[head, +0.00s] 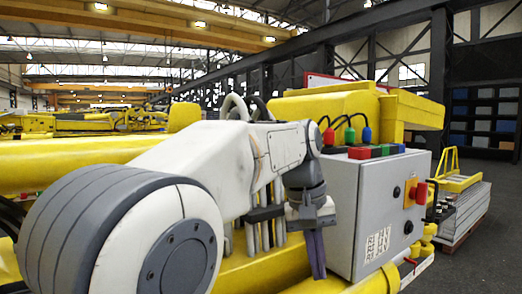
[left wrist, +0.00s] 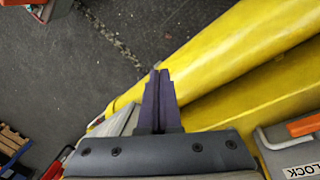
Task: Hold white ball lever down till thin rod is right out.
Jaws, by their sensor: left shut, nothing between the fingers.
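My left gripper (head: 318,272) hangs fingers down in front of the grey control box's (head: 342,215) left side. Its purple fingers are shut with nothing between them. In the left wrist view the closed fingertips (left wrist: 159,76) show against a yellow beam (left wrist: 215,62) and dark floor. I cannot make out a white ball lever or the thin rod in either view. My right gripper is not in view.
Coloured blocks (head: 360,153) line the box top, and a red switch (head: 421,193) is on its front. A red-orange handle (left wrist: 305,125) and a LOCK label (left wrist: 302,172) are at right in the left wrist view.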

